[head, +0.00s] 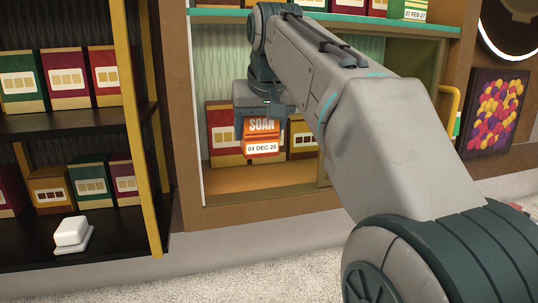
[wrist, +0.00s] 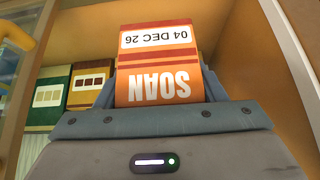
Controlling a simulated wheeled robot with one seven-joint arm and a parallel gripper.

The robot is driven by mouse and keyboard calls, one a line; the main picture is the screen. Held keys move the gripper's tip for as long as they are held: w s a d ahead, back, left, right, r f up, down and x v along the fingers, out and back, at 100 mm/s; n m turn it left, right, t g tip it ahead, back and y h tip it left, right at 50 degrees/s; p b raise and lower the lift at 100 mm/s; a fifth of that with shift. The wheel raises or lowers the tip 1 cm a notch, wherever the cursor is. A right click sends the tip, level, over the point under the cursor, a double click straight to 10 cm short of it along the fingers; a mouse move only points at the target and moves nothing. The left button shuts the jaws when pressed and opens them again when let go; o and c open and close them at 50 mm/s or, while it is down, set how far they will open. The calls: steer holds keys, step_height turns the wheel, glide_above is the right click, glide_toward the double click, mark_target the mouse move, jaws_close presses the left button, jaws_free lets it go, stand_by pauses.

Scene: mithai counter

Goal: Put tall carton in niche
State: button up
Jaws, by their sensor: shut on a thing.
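An orange carton labelled SOAN, with a white 04 DEC 26 date strip (head: 262,149), is held upright by my gripper (head: 262,112) at the opening of the niche. The wrist view shows it upside down (wrist: 155,75), between the two fingers (wrist: 158,90). The niche has a bare orange-brown floor (head: 270,184) and a pale ribbed back wall. The carton appears above that floor; how deep inside it is cannot be told. My gripper and arm hide part of the niche.
Behind the held carton stand a dark red carton (head: 222,140) and a yellow one (head: 303,141). A teal-edged shelf (head: 218,16) runs above. Black shelves with cartons stand left, with a white lidded dish (head: 72,234). A yellow handle (head: 450,97) is at right.

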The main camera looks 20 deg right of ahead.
steer(key=w+f, duration=0.1)
steer(key=w, duration=0.1)
steer(key=w+f+p, duration=0.1)
steer(key=w+f, duration=0.1)
steer(key=w, duration=0.1)
steer(key=w+f, duration=0.2)
steer(key=w, duration=0.1)
steer(key=shift+w+d+p, duration=0.15)
steer(key=shift+d+p, duration=0.15)
steer(key=shift+p, duration=0.05)
steer(key=shift+f, duration=2)
steer(key=shift+f, duration=0.15)
steer(key=o, duration=1.1)
steer(key=shift+o, duration=0.2)
